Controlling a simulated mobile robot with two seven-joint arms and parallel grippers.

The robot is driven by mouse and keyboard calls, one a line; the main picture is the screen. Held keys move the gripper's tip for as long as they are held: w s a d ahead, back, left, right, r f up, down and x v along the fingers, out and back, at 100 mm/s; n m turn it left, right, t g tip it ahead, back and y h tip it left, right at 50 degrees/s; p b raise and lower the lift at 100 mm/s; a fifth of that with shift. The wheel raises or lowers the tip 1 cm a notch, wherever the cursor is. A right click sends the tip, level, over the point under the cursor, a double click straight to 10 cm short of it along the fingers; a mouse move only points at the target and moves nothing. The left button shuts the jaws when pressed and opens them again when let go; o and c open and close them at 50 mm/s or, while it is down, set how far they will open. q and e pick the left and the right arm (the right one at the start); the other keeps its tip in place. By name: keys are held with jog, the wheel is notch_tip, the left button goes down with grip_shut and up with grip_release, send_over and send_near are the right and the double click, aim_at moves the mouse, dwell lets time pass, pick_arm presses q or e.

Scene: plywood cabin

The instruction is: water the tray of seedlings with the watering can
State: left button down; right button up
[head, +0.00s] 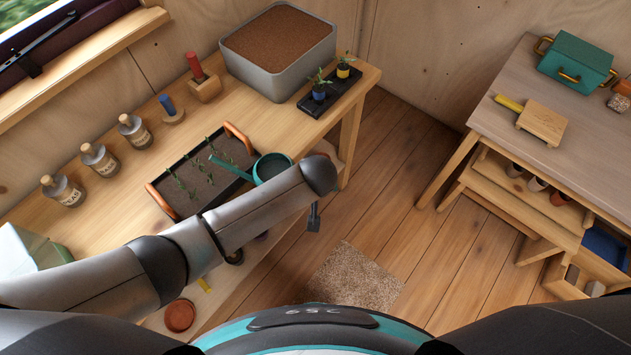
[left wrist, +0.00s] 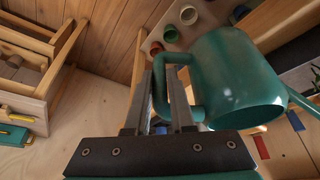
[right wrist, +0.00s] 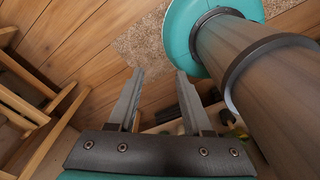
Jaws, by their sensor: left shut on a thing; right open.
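The green watering can (head: 273,166) is at the right end of the seedling tray (head: 207,190) in the head view. Its spout reaches left over the tray. The tray is black with orange end handles and holds soil with rows of small green seedlings. In the left wrist view my left gripper (left wrist: 158,80) is shut on the handle of the watering can (left wrist: 238,80). My forearm hides this gripper in the head view. No water shows. In the right wrist view my right gripper (right wrist: 158,76) is open and empty above the floor.
Several labelled bottles (head: 98,159), a blue-handled tool (head: 170,108) and a red-handled one (head: 203,82) stand behind the tray. A grey soil bin (head: 280,78) and potted plants (head: 320,92) are at the bench's far end. Another table (head: 470,112) stands right, across open floor.

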pick_arm(q)
jog(key=shift+r+h+p, duration=0.3)
jog(key=shift+r+p, duration=0.45)
jog(key=shift+p, duration=0.1)
notch_tip(320, 180, up, 2)
jog(key=h+p, duration=0.2)
jog(key=shift+d+r+n+g+p, duration=0.1)
jog(key=shift+r+n+g+p, duration=0.1)
jog(key=shift+n+g+p, duration=0.15)
jog(key=shift+r+h, duration=0.25)
jog(key=shift+h, duration=0.15)
jog(key=shift+d+f+y, duration=0.15)
jog(key=shift+f+y, duration=0.35)
jog(key=shift+f, duration=0.35)
pick_arm(e)
jog(key=shift+w+d+r, duration=0.1)
jog(key=shift+w+r, duration=0.1)
jog(key=shift+r, duration=0.5)
jog(key=shift+w+r, duration=0.15)
jog(key=shift+r, duration=0.6)
jog(key=shift+w+d+r, duration=0.1)
jog(key=shift+w+r, duration=0.1)
jog(key=shift+r, duration=0.5)
pick_arm(q)
jog(key=shift+r+h, duration=0.3)
jog(key=shift+r, duration=0.25)
pick_arm(e)
jog(key=shift+a+r, duration=0.1)
jog(key=shift+r, duration=0.25)
